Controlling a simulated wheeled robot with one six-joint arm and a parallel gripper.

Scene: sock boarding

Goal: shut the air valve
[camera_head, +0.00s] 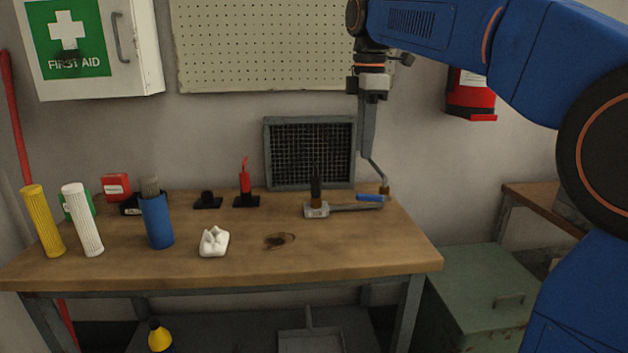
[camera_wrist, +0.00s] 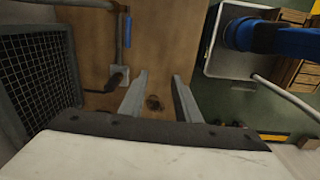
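The air valve shows as a blue lever handle (camera_head: 370,198) with a brass-coloured fitting (camera_head: 385,190) at the lower end of a thin grey pipe, at the bench's back right. The lever points left from the fitting; whether the valve is open or shut I cannot tell. It also shows as a blue bar near the top of the wrist view (camera_wrist: 127,30).
A mesh panel (camera_head: 310,152) leans against the wall. Rolled cylinders (camera_head: 157,220), a white cloth (camera_head: 214,242) and a red-handled item (camera_head: 245,183) stand leftward. The bench's front right is clear.

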